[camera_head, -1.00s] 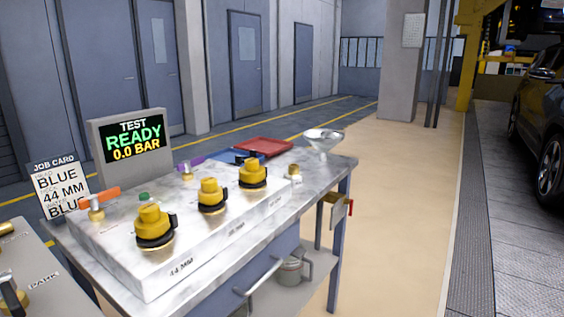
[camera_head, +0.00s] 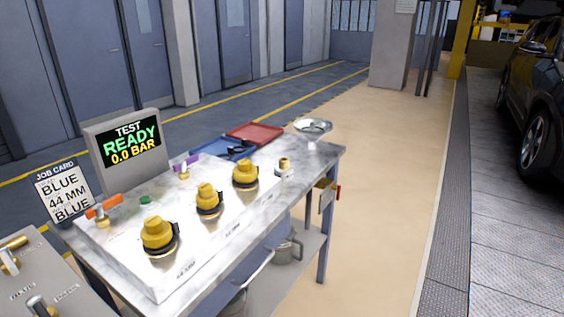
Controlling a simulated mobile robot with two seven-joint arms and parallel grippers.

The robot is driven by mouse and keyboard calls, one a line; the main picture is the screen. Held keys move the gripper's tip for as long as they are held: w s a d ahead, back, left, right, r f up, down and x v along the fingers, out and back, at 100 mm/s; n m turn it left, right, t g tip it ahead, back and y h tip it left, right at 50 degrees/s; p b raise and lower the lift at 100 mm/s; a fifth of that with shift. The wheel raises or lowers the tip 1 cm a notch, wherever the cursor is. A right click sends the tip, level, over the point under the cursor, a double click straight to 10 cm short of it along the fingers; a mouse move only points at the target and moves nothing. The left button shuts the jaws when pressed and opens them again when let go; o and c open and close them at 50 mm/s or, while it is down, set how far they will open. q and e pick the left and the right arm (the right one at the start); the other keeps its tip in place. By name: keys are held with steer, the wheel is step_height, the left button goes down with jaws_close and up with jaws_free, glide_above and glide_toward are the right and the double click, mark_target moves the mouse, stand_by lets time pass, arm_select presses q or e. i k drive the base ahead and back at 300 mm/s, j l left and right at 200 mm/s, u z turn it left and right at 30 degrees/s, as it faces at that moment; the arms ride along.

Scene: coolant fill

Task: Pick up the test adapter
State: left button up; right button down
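Three yellow-topped adapters with black collars stand in a row on a pale marbled block on the bench. The nearest adapter (camera_head: 158,234) is at the front left, by a printed label too small to read now. The middle adapter (camera_head: 208,198) and the far adapter (camera_head: 245,173) stand behind it to the right. A job card (camera_head: 64,192) reads BLUE, 44 MM, BLUE. A test display (camera_head: 126,145) reads TEST READY 0.0 BAR. Neither of my grippers is in view.
A red tray (camera_head: 255,132) and a blue tray (camera_head: 215,147) holding a dark item lie at the bench's back, near a shiny bowl (camera_head: 313,126). A grey panel (camera_head: 40,280) with fittings is at lower left. Clear floor lies right of the bench; a car (camera_head: 528,100) stands beyond.

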mark_target(283, 170)
steer(key=i+l, duration=0.15)
steer(key=l, duration=0.25)
steer(key=i+l, duration=0.2)
steer(key=l, duration=0.15)
steer(key=i+l, duration=0.15)
steer(key=l, duration=0.25)
steer(key=i+l, duration=0.2)
steer(key=l, duration=0.15)
steer(key=l+u, duration=0.15)
steer(key=u, duration=0.25)
steer(key=i+l+u, duration=0.1)
steer(key=u, duration=0.3)
steer(key=l, duration=0.1)
